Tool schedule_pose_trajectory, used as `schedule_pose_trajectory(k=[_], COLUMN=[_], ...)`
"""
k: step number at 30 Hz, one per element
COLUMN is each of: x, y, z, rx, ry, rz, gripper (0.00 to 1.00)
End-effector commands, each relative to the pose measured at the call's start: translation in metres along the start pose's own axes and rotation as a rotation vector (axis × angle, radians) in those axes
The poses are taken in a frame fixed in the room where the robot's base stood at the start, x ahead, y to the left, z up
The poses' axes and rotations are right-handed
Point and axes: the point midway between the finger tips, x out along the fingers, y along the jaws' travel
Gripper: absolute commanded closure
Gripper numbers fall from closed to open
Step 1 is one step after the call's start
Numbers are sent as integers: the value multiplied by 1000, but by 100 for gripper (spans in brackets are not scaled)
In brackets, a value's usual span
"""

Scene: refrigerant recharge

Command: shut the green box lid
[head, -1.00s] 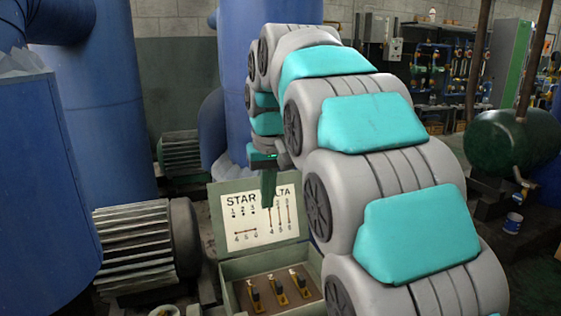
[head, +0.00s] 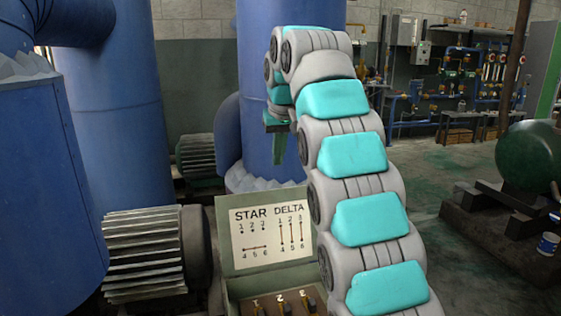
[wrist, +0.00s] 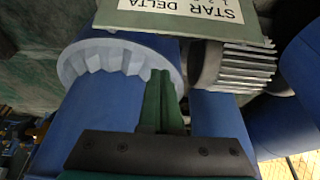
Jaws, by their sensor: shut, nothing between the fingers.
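The green box (head: 236,294) stands at the lower middle of the head view, its front cut off by the frame's bottom edge. Its lid (head: 243,254) stands open, tilted back, with a white STAR DELTA card on its inner face. The lid's edge and card also show upside down at the top of the wrist view (wrist: 255,32). Inside the box are several brass terminals (head: 282,303). My gripper (head: 279,160) is shut and empty, pointing down, above and behind the lid and apart from it. Its green fingers show closed together in the wrist view (wrist: 161,100).
A finned grey motor (head: 150,255) stands left of the box, with another (head: 197,156) behind it. Large blue vertical cylinders (head: 115,110) rise at left and behind my gripper. A dark green tank (head: 532,155) stands at right. Open floor (head: 430,190) lies right of my arm.

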Motion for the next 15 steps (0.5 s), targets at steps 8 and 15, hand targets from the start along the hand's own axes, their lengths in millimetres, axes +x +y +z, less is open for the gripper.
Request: schedule_pose_trajectory(k=[8,15], x=[57,82], y=[1,0], z=[3,2], rx=[2,1], ry=[-6,-6], rz=[0,0], gripper=[100,100])
